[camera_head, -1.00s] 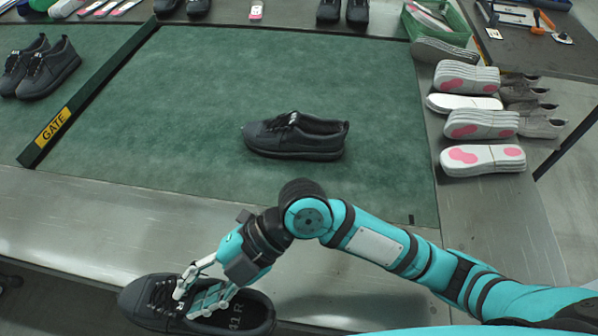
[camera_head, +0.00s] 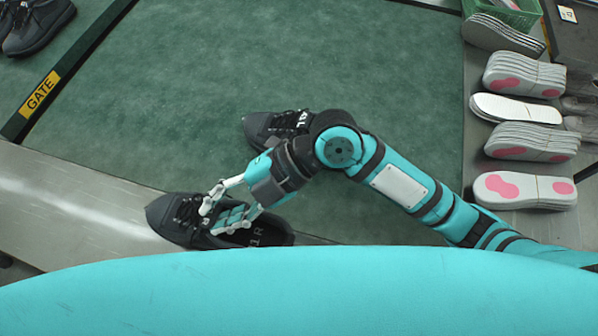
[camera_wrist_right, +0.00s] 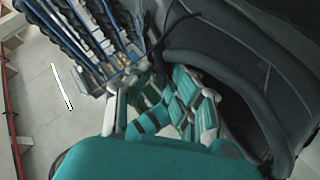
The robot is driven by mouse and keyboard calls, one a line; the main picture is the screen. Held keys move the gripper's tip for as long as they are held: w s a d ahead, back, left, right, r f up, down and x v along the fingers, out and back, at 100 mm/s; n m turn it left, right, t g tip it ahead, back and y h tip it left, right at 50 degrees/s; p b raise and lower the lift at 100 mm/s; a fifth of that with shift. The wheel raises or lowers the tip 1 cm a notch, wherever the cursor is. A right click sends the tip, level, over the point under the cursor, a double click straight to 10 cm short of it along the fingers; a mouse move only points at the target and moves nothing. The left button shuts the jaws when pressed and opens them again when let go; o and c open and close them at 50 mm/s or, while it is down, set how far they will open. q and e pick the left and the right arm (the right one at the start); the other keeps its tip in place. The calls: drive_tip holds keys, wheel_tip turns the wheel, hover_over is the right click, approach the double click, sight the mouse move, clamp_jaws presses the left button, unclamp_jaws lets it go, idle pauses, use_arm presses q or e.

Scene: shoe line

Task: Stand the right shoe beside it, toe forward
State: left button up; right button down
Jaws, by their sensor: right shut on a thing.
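The right shoe (camera_head: 168,216), dark with black laces and "1R" readable inside, is held by my right gripper (camera_head: 228,213) at its throat. Its toe points left. It is over the steel strip at the mat's near edge; its height above it is unclear. In the right wrist view my right gripper (camera_wrist_right: 160,110) is closed against the dark shoe upper (camera_wrist_right: 215,38). The other dark shoe (camera_head: 258,127) stands upright on the green mat, toe left, beyond the held shoe and apart from it. My right arm hides its heel. My left gripper is not in view.
A dark rail marked GATE (camera_head: 62,75) bounds the mat (camera_head: 330,50) at left, with dark shoes (camera_head: 36,27) beyond it. Stacks of insoles (camera_head: 524,75) and a green crate (camera_head: 510,12) line the right side. Open mat surrounds the standing shoe.

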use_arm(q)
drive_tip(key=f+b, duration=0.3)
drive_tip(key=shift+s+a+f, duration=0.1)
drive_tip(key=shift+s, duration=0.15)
use_arm(e)
drive_tip(key=w+d+f, duration=0.4)
drive_tip(key=w+d, duration=0.5)
drive_tip(key=d, duration=0.2)
drive_tip(key=shift+w+d+f, duration=0.15)
drive_tip(key=shift+d+f, duration=0.15)
drive_tip(key=shift+f, duration=0.1)
drive_tip(key=c, duration=1.2)
unclamp_jaws()
drive_tip(key=shift+f, duration=0.1)
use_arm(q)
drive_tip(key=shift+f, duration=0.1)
